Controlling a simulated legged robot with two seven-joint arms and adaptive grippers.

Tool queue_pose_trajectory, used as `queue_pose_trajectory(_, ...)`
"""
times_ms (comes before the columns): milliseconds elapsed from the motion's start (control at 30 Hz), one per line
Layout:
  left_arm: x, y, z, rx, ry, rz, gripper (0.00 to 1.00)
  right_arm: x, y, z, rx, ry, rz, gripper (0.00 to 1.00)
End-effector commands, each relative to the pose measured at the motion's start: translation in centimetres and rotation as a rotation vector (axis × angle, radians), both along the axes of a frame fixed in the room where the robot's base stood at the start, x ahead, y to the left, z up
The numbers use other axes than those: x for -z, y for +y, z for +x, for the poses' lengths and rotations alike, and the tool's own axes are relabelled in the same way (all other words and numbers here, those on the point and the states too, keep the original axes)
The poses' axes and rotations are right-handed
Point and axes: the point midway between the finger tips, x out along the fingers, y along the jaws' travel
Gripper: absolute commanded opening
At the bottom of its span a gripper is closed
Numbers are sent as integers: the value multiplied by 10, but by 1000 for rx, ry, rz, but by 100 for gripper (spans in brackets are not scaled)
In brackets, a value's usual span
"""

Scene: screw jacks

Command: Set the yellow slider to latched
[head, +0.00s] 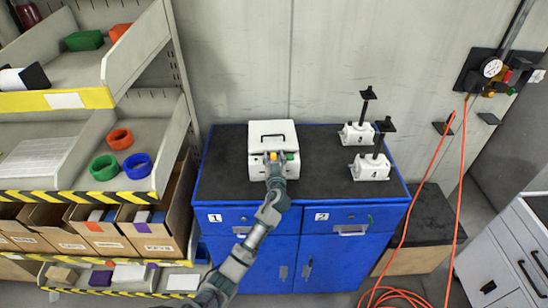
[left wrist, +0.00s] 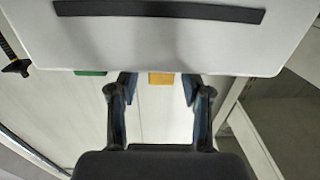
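The yellow slider (head: 273,156) is a small block on the front of a white box (head: 271,133) that stands on the blue cabinet. My left gripper (head: 274,166) reaches up to the front of this box and partly hides it. In the left wrist view the yellow slider (left wrist: 161,79) shows at the edge of the white box (left wrist: 160,45), between the two dark fingers of my left gripper (left wrist: 158,88). The fingers are apart, with a gap on each side of the slider. My right gripper is in neither view.
A green piece (head: 289,156) sits right beside the yellow slider. White screw jacks (head: 370,170) stand on the right of the blue cabinet (head: 330,250). A shelf (head: 80,185) with bins is at left. Orange hoses (head: 425,190) hang at right. The dark top between box and jacks is clear.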

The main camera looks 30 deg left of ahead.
Motion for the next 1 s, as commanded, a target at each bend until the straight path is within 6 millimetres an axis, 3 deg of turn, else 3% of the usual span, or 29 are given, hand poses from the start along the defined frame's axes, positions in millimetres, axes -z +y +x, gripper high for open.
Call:
queue_pose_trajectory(33, 0, 0, 0, 0, 0, 0, 32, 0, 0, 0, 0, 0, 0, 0)
queue_pose_trajectory(167, 0, 0, 0, 0, 1, 1, 0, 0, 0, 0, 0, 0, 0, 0)
queue_pose_trajectory(400, 0, 0, -1, -1, 1, 0, 0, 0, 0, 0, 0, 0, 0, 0)
queue_pose_trajectory(667, 1, 26, -20, -1, 1, -1, 0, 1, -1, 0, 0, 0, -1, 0)
queue_pose_trajectory(933, 1, 29, -21, -3, 1, -1, 0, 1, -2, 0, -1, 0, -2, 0)
queue_pose_trajectory(967, 1, 29, -21, -3, 1, -1, 31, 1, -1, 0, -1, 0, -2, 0)
queue_pose_trajectory(1000, 0, 29, -21, -3, 1, 0, 41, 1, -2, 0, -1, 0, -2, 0)
